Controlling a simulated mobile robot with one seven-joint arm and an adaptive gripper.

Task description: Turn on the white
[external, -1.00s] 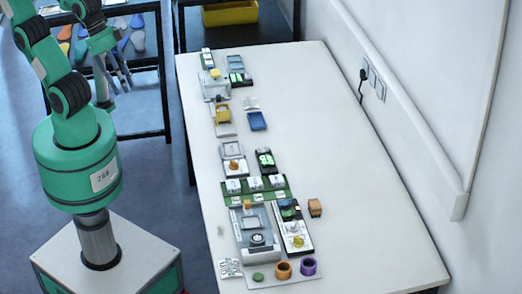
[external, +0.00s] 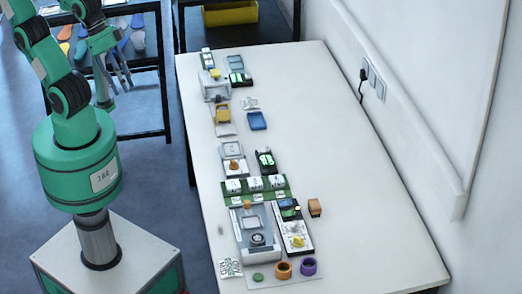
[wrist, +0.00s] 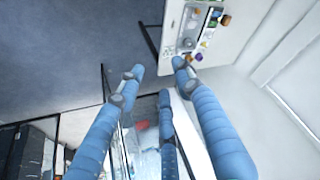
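Several white blocks (external: 254,184) sit in a row on a green strip across the table. A grey-white device (external: 257,236) with a screen and a dark round dial stands in front of them. A white panel with a yellow knob (external: 297,241) stands to its right. Which white thing the task means I cannot tell. My gripper (external: 120,80) hangs left of the table, near the rack, well apart from these devices. In the wrist view its blue fingers (wrist: 155,76) are spread with nothing between them.
The long white table (external: 365,200) has free room on its right half. Orange (external: 283,270) and purple (external: 308,267) rings stand at its front. A rack with coloured insoles (external: 122,42) is behind my gripper. A wall with sockets (external: 373,78) bounds the right.

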